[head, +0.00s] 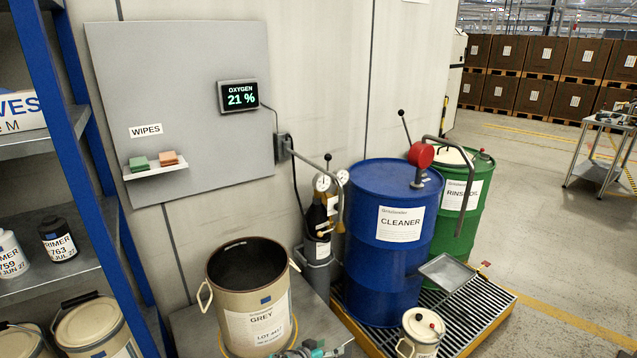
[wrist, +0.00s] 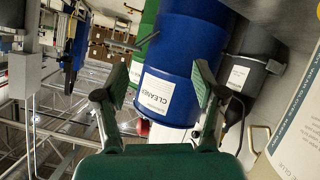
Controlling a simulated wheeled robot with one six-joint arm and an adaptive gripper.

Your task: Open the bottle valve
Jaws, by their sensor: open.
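The bottle (head: 317,222) is dark and stands upright in a grey holder (head: 317,272) against the wall, left of the blue drum. Round gauges (head: 322,182) sit at its top, and a lance with a brass-coloured hook partly covers it. The valve is too small to make out.
The CLEANER drum (head: 385,275) and green RINSE drum (head: 462,215) stand on a grated pallet (head: 480,310). A cream can (head: 420,338) is at front.

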